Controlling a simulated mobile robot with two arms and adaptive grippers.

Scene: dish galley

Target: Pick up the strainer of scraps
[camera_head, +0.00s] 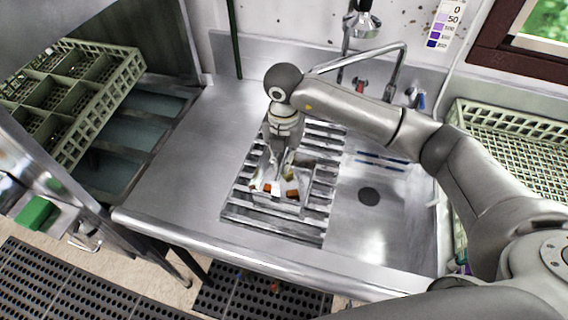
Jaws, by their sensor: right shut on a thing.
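The strainer of scraps (291,207) is a small square metal basket. It holds orange, white and yellowish bits. It is over the slatted metal rack (240,205) that lies across the left part of the sink. My right gripper (276,172) points down at the strainer's far left side and is shut on it. The fingertips are small here and partly hidden by the scraps and the rim. I cannot tell whether the strainer touches the slats or is just above them. My left gripper is not in view.
The sink basin (375,215) lies right of the rack, with a tall faucet (400,60) behind. Bare steel counter (185,170) is free at left. Pale green dish racks stand at far left (125,75) and right (510,140). A green block (35,213) sits at lower left.

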